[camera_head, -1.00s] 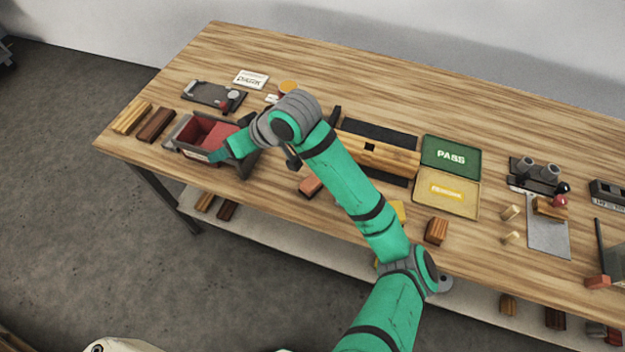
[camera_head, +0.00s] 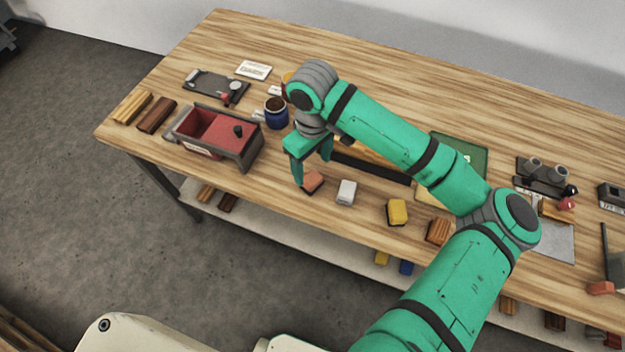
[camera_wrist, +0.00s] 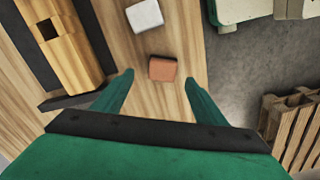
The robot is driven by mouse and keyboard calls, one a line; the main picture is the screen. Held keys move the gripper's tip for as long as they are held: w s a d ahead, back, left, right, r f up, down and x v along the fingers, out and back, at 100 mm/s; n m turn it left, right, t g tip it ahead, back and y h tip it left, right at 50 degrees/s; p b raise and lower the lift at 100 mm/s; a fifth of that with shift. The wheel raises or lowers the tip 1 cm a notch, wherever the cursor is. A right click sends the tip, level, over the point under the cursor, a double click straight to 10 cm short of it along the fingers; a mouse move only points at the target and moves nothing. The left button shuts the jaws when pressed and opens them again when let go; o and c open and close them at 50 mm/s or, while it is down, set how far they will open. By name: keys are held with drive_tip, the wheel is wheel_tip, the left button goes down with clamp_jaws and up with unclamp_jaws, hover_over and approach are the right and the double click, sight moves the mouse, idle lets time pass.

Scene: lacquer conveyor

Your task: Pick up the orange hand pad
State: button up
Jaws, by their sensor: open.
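The orange hand pad (camera_head: 313,182) is a small block lying near the front edge of the wooden bench, left of a white pad. In the wrist view the orange pad (camera_wrist: 162,69) lies ahead of the fingertips, between their lines. My gripper (camera_head: 308,180) is above and beside the pad in the head view, and one finger covers part of its left side. In the wrist view my gripper (camera_wrist: 160,82) has its two green fingers wide apart with nothing between them. I cannot tell exactly how high the fingertips are above the bench.
A white pad (camera_head: 347,192) and a yellow pad (camera_head: 397,212) lie to the right along the front edge. A red-lined box (camera_head: 249,151) and a blue cup (camera_head: 276,113) stand left. A wooden block on a dark base (camera_wrist: 62,45) is close by in the wrist view.

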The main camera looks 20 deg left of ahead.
sight(312, 178)
drive_tip(key=shift+w+f, duration=0.1)
drive_tip(key=shift+f, duration=0.8)
drive_tip(key=shift+s+f, duration=0.2)
drive_tip(key=shift+f, duration=0.95)
drive_tip(key=shift+s+f, duration=0.15)
drive_tip(key=shift+f, duration=0.95)
drive_tip(key=c, duration=1.2)
drive_tip(key=shift+r, duration=0.1)
drive_tip(key=shift+r, duration=0.55)
drive_tip(key=shift+s+d+r, duration=1.2)
drive_tip(key=shift+s+r, duration=0.75)
drive_tip(key=shift+s, duration=0.05)
drive_tip(key=shift+s+d+r, duration=1.15)
drive_tip(key=shift+s+r, duration=0.8)
drive_tip(key=shift+s, duration=0.1)
drive_tip(key=shift+s+d+r, duration=1.2)
drive_tip(key=shift+s+r, duration=0.75)
drive_tip(key=shift+s, duration=0.05)
